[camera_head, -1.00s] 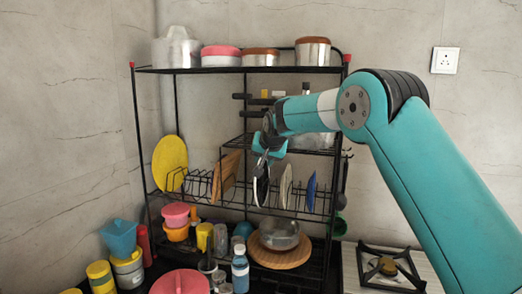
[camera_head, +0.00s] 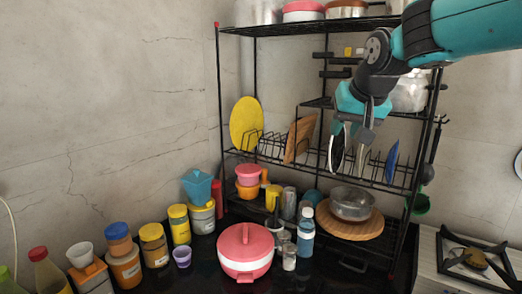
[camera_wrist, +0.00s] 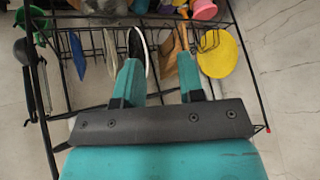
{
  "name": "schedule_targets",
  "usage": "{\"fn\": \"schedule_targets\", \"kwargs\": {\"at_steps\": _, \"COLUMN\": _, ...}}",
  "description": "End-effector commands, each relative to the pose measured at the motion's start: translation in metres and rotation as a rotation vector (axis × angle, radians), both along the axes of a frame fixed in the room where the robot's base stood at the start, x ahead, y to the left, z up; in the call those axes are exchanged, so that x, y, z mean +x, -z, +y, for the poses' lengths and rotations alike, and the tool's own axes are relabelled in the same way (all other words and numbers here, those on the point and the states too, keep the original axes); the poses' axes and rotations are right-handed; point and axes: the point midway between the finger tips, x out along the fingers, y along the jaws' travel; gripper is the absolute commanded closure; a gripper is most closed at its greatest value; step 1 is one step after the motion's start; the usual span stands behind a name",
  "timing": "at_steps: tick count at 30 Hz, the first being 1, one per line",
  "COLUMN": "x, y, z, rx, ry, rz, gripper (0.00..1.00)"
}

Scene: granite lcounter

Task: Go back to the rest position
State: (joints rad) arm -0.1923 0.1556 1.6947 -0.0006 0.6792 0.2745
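My gripper (camera_head: 356,132) is at the middle shelf of the black wire rack, above the plate holder. In the wrist view its two fingers (camera_wrist: 158,78) stand apart with nothing clearly held between them, so it is open. A black plate with a white rim (camera_head: 337,152) stands upright in the holder just below the fingers; in the wrist view it (camera_wrist: 138,45) is close to the left finger, and I cannot tell whether they touch. A light plate (camera_head: 363,152) stands right of it, partly hidden by my gripper.
A wooden board (camera_head: 299,137) and a yellow plate (camera_head: 245,123) stand to the left, a blue plate (camera_head: 392,161) to the right. The rack's top shelf (camera_head: 285,29) holds pots. Jars and a pink pot (camera_head: 245,251) crowd the counter below. A stove (camera_head: 475,262) is at right.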

Motion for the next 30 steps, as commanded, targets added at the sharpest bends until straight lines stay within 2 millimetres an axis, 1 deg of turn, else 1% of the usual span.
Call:
{"fn": "schedule_targets", "kwargs": {"at_steps": 1, "x": -0.035, "y": 0.028, "z": 0.01, "rx": -0.01, "ry": -0.087, "rz": 0.049, "gripper": 0.64}}
{"fn": "schedule_targets", "kwargs": {"at_steps": 2, "x": -0.055, "y": 0.041, "z": 0.015, "rx": -0.016, "ry": -0.141, "rz": 0.079, "gripper": 0.64}}
{"fn": "schedule_targets", "kwargs": {"at_steps": 3, "x": -0.082, "y": 0.057, "z": 0.021, "rx": -0.021, "ry": -0.21, "rz": 0.117, "gripper": 0.64}}
{"fn": "schedule_targets", "kwargs": {"at_steps": 5, "x": -0.124, "y": 0.082, "z": 0.03, "rx": -0.024, "ry": -0.313, "rz": 0.172, "gripper": 0.64}}
{"fn": "schedule_targets", "kwargs": {"at_steps": 6, "x": -0.151, "y": 0.097, "z": 0.035, "rx": -0.024, "ry": -0.38, "rz": 0.207, "gripper": 0.64}}
{"fn": "schedule_targets", "kwargs": {"at_steps": 8, "x": -0.19, "y": 0.119, "z": 0.04, "rx": -0.021, "ry": -0.471, "rz": 0.255, "gripper": 0.64}}
{"fn": "schedule_targets", "kwargs": {"at_steps": 9, "x": -0.214, "y": 0.131, "z": 0.043, "rx": -0.016, "ry": -0.526, "rz": 0.282, "gripper": 0.64}}
{"fn": "schedule_targets", "kwargs": {"at_steps": 12, "x": -0.265, "y": 0.156, "z": 0.047, "rx": -0.003, "ry": -0.638, "rz": 0.339, "gripper": 0.64}}
{"fn": "schedule_targets", "kwargs": {"at_steps": 15, "x": -0.3, "y": 0.172, "z": 0.048, "rx": 0.009, "ry": -0.714, "rz": 0.376, "gripper": 0.64}}
{"fn": "schedule_targets", "kwargs": {"at_steps": 18, "x": -0.317, "y": 0.179, "z": 0.05, "rx": 0.017, "ry": -0.753, "rz": 0.395, "gripper": 0.64}}
{"fn": "schedule_targets", "kwargs": {"at_steps": 19, "x": -0.32, "y": 0.18, "z": 0.05, "rx": 0.018, "ry": -0.758, "rz": 0.398, "gripper": 0.64}}
{"fn": "schedule_targets", "kwargs": {"at_steps": 30, "x": -0.321, "y": 0.181, "z": 0.05, "rx": 0.019, "ry": -0.759, "rz": 0.399, "gripper": 0.64}}
